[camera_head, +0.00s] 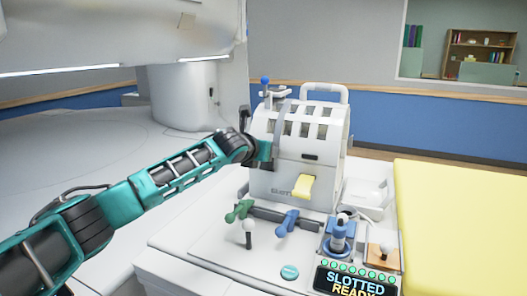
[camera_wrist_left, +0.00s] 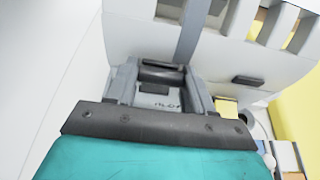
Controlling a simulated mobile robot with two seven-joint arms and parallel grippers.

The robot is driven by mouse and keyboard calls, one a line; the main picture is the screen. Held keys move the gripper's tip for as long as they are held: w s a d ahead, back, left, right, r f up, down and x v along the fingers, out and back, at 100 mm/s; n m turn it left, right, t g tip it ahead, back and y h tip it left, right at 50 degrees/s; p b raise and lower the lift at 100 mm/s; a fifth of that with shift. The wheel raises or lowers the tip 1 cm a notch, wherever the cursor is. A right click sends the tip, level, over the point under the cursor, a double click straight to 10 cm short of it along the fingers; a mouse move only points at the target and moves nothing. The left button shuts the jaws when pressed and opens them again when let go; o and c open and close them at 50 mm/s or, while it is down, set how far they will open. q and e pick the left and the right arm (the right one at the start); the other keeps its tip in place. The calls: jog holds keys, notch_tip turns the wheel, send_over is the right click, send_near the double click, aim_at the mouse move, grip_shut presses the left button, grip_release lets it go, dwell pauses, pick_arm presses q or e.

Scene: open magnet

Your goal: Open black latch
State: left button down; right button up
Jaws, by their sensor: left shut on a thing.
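A white box-shaped device (camera_head: 290,182) with slots and a top handle stands on the white table. A grey strap (camera_head: 279,118) runs down its front left; the strap also shows in the left wrist view (camera_wrist_left: 190,32). My left gripper (camera_head: 268,153) is against the device's left front, at the strap's lower end. In the left wrist view its fingers (camera_wrist_left: 160,90) are shut around a dark latch piece (camera_wrist_left: 160,70), partly hidden by them. A separate small black tab (camera_head: 310,157) sits on the device's front, right of the gripper, also in the wrist view (camera_wrist_left: 247,81). My right gripper is not in view.
Green (camera_head: 238,211) and blue (camera_head: 288,222) levers, a white-knobbed stick (camera_head: 249,228) and a blue joystick (camera_head: 338,238) stand in front. A display (camera_head: 352,283) reads SLOTTED READY. A yellow pad (camera_head: 465,215) lies right.

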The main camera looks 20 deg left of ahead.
aim_at(260, 163)
pick_arm(q)
jog(key=shift+s+f, duration=0.1)
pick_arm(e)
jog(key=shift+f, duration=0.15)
pick_arm(q)
jog(key=s+f+t+b, duration=0.1)
jog(key=t+b, duration=0.1)
jog(key=b, duration=0.2)
jog(key=s+f+t+b, duration=0.1)
jog(key=t+b, duration=0.1)
jog(key=b, duration=0.2)
jog(key=shift+s+f+t+b, duration=0.2)
jog(key=shift+t+b, duration=0.1)
jog(key=shift+b, duration=0.05)
jog(key=shift+s+f+t+b, duration=0.1)
jog(key=shift+s+t+b, duration=0.35)
jog(key=shift+b, duration=1)
jog(key=shift+t+b, duration=0.75)
jog(key=shift+b, duration=0.65)
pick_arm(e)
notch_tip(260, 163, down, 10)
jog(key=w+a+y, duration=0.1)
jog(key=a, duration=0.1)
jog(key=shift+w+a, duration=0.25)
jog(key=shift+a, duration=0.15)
pick_arm(q)
jog(key=shift+c, duration=2.2)
grip_release()
